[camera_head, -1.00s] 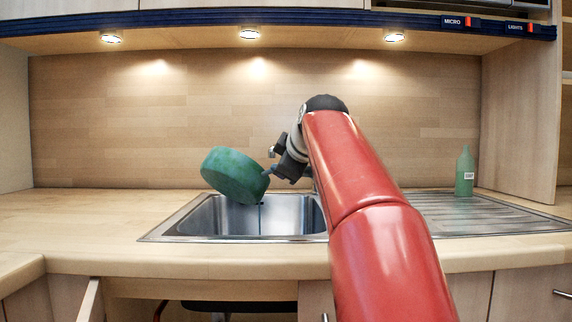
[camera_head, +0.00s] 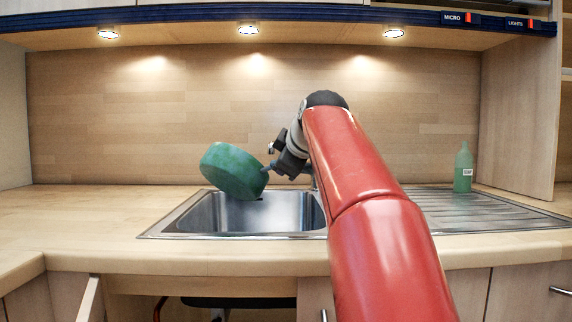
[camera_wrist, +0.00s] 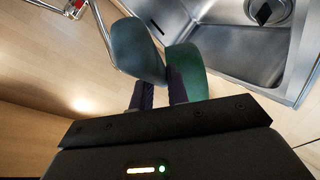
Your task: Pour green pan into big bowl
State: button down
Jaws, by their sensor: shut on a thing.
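The green pan (camera_head: 233,172) hangs tilted in the air above the sink's left part in the head view. My gripper (camera_head: 269,168) is at its right side and is shut on it, seemingly by the handle. I cannot see what is inside the pan. I see no big bowl in either view.
The metal sink (camera_head: 172,233) lies below the pan, with a ribbed drainer on its right. A green soap bottle (camera_head: 463,172) stands behind the drainer. In the wrist view a tap (camera_wrist: 72,8) is at the upper left. The counter (camera_head: 80,215) left of the sink is clear.

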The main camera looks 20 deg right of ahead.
jog(key=shift+w+d+r+m+g+y+p, duration=0.2)
jog(key=shift+d+m+g+y+p, duration=0.15)
jog(key=shift+p, duration=1.1)
jog(key=shift+w+d+r+m+g+y+p, duration=0.1)
jog(key=shift+w+d+m+g+y+p, duration=0.25)
jog(key=shift+p, duration=1.05)
dwell(0.5)
jog(key=shift+d+f+y, duration=0.1)
jog(key=shift+d+y, duration=0.1)
jog(key=shift+y, duration=0.1)
dwell(1.0)
jog(key=shift+w+d+m+y, duration=0.1)
jog(key=shift+d+m+y, duration=0.2)
jog(key=shift+d, duration=0.05)
jog(key=shift+d+f+g, duration=0.1)
jog(key=shift+d+g, duration=0.05)
jog(key=shift+g, duration=0.15)
dwell(1.0)
jog(key=shift+w+d+f+m+y, duration=0.1)
jog(key=shift+w+d+m+y, duration=0.2)
jog(key=shift+d+y, duration=0.1)
jog(key=shift+d+f+g, duration=0.1)
jog(key=shift+g, duration=0.2)
dwell(0.9)
